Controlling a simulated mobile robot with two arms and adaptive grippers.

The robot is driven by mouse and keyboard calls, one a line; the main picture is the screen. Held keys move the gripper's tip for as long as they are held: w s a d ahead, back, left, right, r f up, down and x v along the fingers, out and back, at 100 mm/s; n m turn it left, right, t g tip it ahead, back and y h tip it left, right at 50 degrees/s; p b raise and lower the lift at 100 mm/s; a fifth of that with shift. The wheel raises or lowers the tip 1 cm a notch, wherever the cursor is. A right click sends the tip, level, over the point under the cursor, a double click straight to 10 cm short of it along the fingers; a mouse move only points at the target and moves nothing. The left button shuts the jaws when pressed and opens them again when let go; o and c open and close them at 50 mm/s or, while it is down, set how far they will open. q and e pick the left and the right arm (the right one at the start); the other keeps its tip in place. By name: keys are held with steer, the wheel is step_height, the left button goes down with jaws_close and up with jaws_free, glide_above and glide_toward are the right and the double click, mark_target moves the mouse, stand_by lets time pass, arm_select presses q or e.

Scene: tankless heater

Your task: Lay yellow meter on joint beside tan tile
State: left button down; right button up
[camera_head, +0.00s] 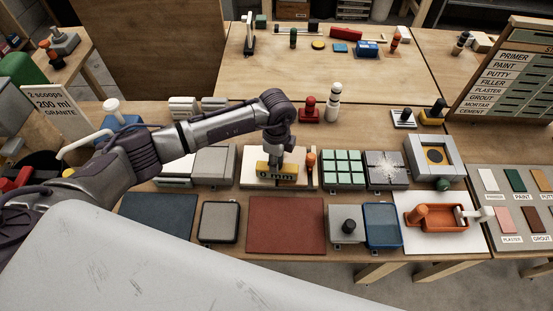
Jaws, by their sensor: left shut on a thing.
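My left gripper (277,160) reaches in from the left and points down, shut on the yellow meter (277,172). The meter is a small yellow block with a dark "0 mm" marking on its front. It is over the front part of a pale tile board (250,157) near the middle of the bench. I cannot tell whether it touches the board. The gripper and meter cover much of the board, so the joint and the tan tile cannot be made out clearly. My right gripper is not in view.
An orange-topped tool (310,160) stands close right of the board. A green tile panel (343,168) lies farther right, a grey box (214,164) to the left. A red mat (286,225) lies in front. A red stamp-like block (309,110) and white bottle (333,103) stand behind.

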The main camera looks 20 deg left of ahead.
arm_select(q)
steer(key=shift+f, duration=0.35)
steer(key=c, duration=0.7)
jaws_free()
steer(key=shift+c, duration=0.2)
steer(key=shift+r, duration=0.15)
step_height(320, 180, up, 12)
steer(key=shift+f, duration=0.1)
